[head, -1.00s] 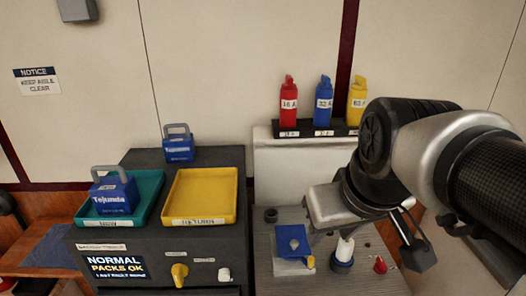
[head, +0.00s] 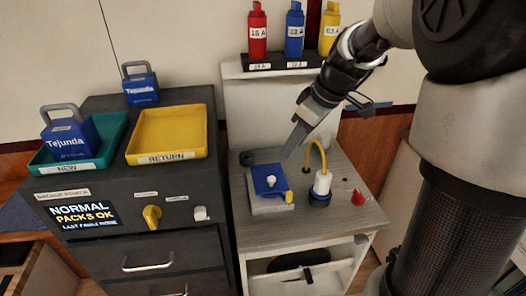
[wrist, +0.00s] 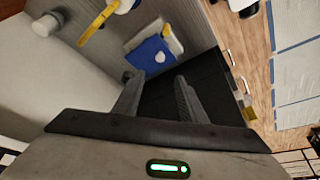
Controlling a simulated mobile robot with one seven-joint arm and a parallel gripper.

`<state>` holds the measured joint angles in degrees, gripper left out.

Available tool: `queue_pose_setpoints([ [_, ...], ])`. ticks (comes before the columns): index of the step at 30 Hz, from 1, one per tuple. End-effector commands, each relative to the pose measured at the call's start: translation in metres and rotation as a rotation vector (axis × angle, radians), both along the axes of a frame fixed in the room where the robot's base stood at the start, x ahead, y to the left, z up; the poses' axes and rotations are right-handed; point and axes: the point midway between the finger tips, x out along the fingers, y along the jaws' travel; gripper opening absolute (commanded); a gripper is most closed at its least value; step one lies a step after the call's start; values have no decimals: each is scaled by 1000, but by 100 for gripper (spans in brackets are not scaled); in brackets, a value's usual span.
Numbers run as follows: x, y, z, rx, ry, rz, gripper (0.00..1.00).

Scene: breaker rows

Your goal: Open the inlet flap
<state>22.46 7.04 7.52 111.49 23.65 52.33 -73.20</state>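The inlet flap (head: 268,179) is a blue plate with a pale knob, lying flat and closed on a light grey block on the lower grey bench. A small yellow tab (head: 289,197) sits at its right front corner. My gripper (head: 291,152) points down just above and behind the flap's right side, apart from it. In the wrist view the blue flap (wrist: 150,57) lies beyond the fingertips. My gripper's two fingers (wrist: 160,76) are spread there with nothing between them.
A white and blue plug (head: 321,186) with a yellow cable stands right of the flap, near a red knob (head: 358,197). A black round part (head: 246,158) is behind left. A dark cabinet with the yellow return tray (head: 166,136) stands left; coloured bottles (head: 295,32) stand on the ledge.

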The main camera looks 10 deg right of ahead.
Motion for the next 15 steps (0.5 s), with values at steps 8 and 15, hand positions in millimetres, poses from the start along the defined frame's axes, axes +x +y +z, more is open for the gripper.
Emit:
queue_pose_setpoints([
  [8, 16, 18, -59, 1, 5, 2, 38],
  [15, 29, 31, -105, 0, 5, 2, 38],
])
